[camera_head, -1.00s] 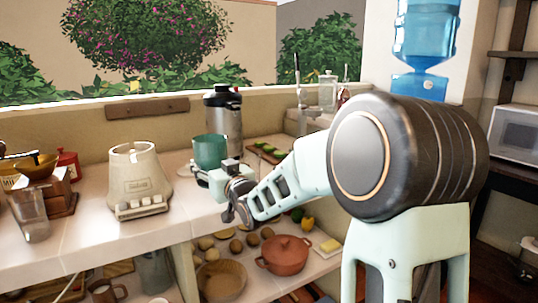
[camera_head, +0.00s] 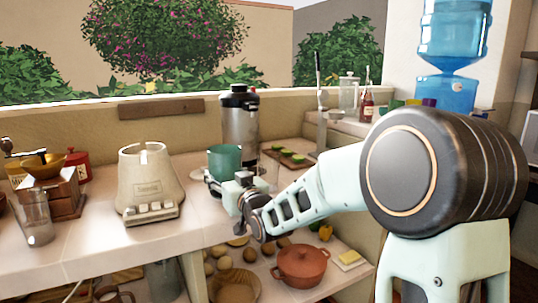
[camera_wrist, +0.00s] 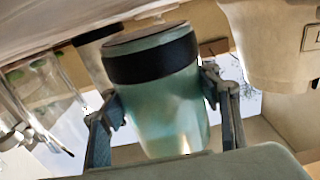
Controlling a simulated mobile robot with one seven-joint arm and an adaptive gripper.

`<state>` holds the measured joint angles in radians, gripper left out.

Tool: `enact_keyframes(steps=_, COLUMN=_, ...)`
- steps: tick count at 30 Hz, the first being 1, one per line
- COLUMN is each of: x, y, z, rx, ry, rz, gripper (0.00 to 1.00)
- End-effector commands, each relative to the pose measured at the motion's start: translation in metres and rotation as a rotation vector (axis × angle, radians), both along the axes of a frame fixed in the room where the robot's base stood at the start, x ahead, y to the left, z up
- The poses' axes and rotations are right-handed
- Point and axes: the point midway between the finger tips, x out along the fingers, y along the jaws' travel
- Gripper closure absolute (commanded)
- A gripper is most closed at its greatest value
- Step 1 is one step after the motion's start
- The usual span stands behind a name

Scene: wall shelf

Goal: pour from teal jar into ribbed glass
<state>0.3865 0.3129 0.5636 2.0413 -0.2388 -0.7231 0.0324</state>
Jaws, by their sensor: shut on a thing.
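The teal jar (camera_head: 226,160) is held roughly upright above the counter, in front of the steel flask. My gripper (camera_head: 238,184) is shut on it from the near side. In the wrist view the jar (camera_wrist: 170,112) fills the middle, with a black band at its upper end in the picture, and a finger of my gripper (camera_wrist: 165,108) on each side. A clear glass (camera_wrist: 62,85) shows at the left of the wrist view, apart from the jar; I cannot clearly make out ribs. Any contents of the jar are hidden.
A cream blender base (camera_head: 148,185) stands left of the jar. A clear tumbler (camera_head: 38,220) and a grinder (camera_head: 62,190) are at far left. The steel flask (camera_head: 240,122) is behind; a board with green slices (camera_head: 290,157) lies to the right. A red pot (camera_head: 301,265) sits below.

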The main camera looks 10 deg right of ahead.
Motion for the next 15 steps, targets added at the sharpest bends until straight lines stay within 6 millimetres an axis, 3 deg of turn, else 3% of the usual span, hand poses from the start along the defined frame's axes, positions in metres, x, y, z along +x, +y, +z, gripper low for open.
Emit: enact_keyframes(steps=15, x=0.003, y=-0.009, z=0.020, rx=0.217, ry=0.069, rz=-0.001, gripper=0.81)
